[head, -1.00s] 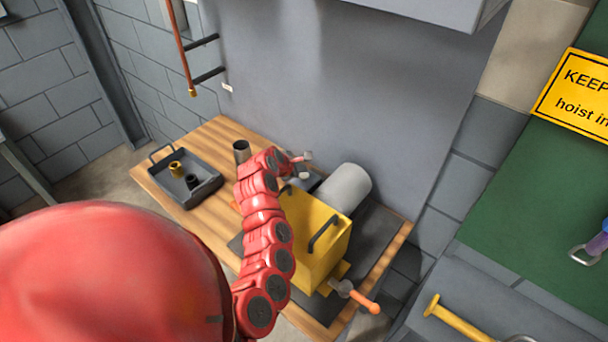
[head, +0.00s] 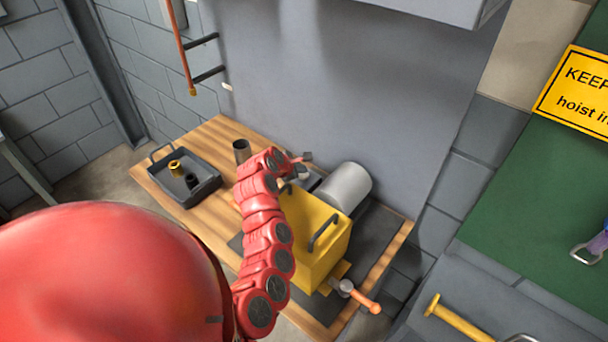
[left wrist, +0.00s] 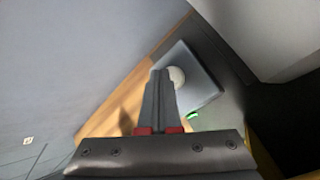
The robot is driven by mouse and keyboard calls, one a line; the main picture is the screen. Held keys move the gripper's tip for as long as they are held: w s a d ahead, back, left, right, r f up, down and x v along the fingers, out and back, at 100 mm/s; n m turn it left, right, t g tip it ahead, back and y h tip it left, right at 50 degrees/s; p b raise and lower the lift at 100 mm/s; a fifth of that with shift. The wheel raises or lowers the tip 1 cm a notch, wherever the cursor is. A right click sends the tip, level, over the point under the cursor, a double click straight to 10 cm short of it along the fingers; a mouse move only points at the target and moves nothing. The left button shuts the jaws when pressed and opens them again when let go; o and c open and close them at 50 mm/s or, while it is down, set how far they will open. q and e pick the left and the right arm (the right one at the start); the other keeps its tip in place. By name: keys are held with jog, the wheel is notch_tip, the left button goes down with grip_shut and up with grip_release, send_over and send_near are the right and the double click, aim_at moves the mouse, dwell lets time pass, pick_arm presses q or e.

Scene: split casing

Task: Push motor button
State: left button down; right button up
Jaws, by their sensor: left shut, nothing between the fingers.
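The motor is a grey cylinder (head: 346,187) beside the yellow casing (head: 312,240) on the bench; its grey side also shows in the left wrist view (left wrist: 262,35). A grey box (left wrist: 200,88) next to it bears a round pale button (left wrist: 178,76). A small green light shows at the box's near edge. My left gripper (head: 304,157) is over the box in the head view. In the left wrist view its fingers (left wrist: 160,74) are shut and empty, with the tips beside the button and partly covering it. I cannot tell whether they touch. My right gripper is not in view.
A dark tray (head: 205,190) with small parts stands at the bench's left. A metal cup (head: 241,150) stands behind my left arm. An orange-handled tool (head: 360,297) lies at the casing's front. The grey wall rises close behind the motor.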

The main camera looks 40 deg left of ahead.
aim_at(302, 176)
pick_arm(q)
jog(key=shift+d+f+b, duration=0.1)
jog(key=shift+f+b, duration=0.2)
jog(key=shift+f, duration=0.35)
dwell(0.3)
jog(key=shift+r+p, duration=0.4)
jog(key=shift+r, duration=0.5)
jog(key=shift+r, duration=0.3)
jog(key=shift+r+p, duration=1.4)
jog(key=shift+r, duration=1.35)
jog(key=shift+r, duration=0.1)
